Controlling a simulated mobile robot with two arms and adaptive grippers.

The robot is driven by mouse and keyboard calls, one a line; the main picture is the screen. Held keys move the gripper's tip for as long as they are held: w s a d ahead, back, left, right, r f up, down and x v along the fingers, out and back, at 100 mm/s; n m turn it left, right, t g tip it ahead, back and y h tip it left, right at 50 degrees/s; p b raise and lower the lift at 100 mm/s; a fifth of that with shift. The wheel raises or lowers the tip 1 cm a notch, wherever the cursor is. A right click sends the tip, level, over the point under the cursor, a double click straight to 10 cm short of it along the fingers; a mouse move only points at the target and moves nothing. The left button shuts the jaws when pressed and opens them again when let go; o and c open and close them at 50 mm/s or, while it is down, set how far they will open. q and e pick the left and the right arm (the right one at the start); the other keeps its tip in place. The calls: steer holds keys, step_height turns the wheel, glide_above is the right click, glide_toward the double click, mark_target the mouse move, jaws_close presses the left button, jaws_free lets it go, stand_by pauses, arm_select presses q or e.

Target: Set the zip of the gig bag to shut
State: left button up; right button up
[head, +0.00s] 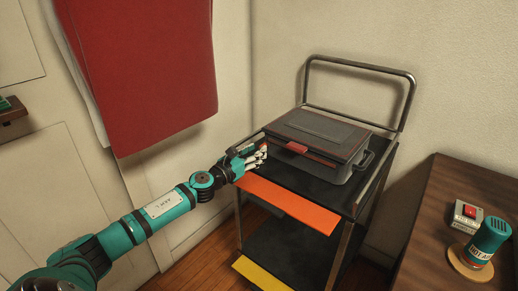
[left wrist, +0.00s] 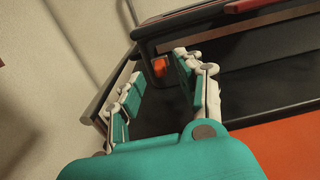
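The gig bag (head: 318,132) looks like a flat grey case with a dark lid panel and reddish trim. It lies on the trolley's top shelf, with a red tab (head: 297,147) at its front. My left gripper (head: 263,154) is at the bag's left front corner. In the left wrist view the gripper (left wrist: 158,68) is open, its two fingers apart. A small orange piece (left wrist: 160,67), perhaps the zip pull, shows between and beyond the fingertips, near the bag's edge (left wrist: 205,25). I cannot tell whether the fingers touch it. My right gripper is not in view.
The trolley has a black top shelf with an orange front edge (head: 288,203) and a metal handle (head: 360,65) behind. A brown table (head: 440,205) at right holds a box with a red button (head: 467,214) and a teal device (head: 488,240). A red cloth (head: 145,70) hangs upper left.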

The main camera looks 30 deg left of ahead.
arm_select(q)
steer(key=shift+w+d, duration=0.1)
steer(key=shift+w, duration=1.05)
steer(key=shift+c, duration=0.3)
jaws_close()
